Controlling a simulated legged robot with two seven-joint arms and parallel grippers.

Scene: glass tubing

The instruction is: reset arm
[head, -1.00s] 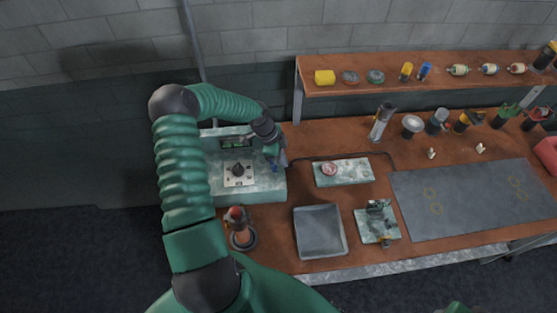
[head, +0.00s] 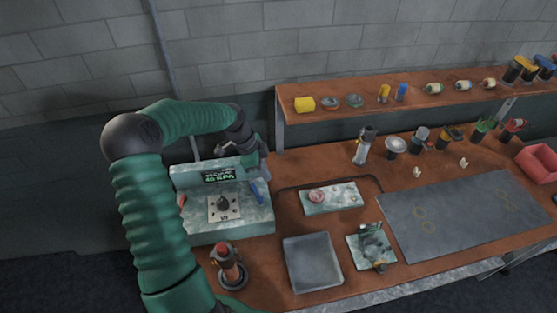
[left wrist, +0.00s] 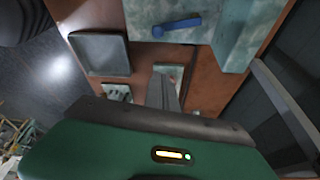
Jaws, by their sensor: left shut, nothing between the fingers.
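My left arm comes in from the left in the head view and bends over the pale green vacuum unit (head: 240,222). My left gripper (head: 262,168) hangs above the right end of that unit, near its blue lever (head: 258,193). The closed fingers also show in the left wrist view (left wrist: 163,90), with nothing between them. The blue lever (left wrist: 177,27) is apart from the fingers there. My right gripper is not in view.
A grey tray (head: 312,262), a small pale plate with a round dish (head: 345,198) and a clamp fixture (head: 372,248) stand on the brown bench. A red-topped torch (head: 229,262) stands front left. A shelf (head: 420,98) runs along the back.

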